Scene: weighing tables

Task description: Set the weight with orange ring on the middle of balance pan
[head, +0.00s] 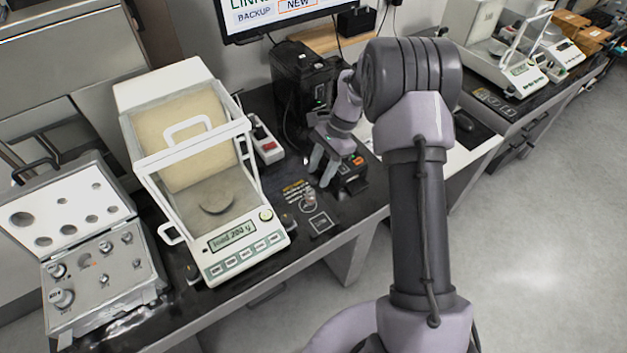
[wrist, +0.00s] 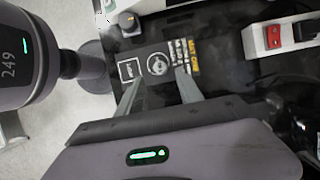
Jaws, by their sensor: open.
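My gripper (head: 324,172) is open and points down over the dark table to the right of the balance. In the wrist view its two fingers (wrist: 160,80) stand apart, with a small round silvery item (wrist: 157,64) just beyond their tips. This seems to be the small weight (head: 309,200) on the table in the head view; no orange ring can be made out on it. The balance (head: 232,268) displays "load 200 g". Its round pan (head: 215,201) looks bare inside the draft shield (head: 187,150). The pan is not in the wrist view.
An open weight case (head: 110,290) with several weights stands left of the balance. A small knob-like item (head: 287,221) stands at the balance's right corner, also in the wrist view (wrist: 126,22). A white power strip (head: 266,146) and a monitor (head: 270,18) are behind.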

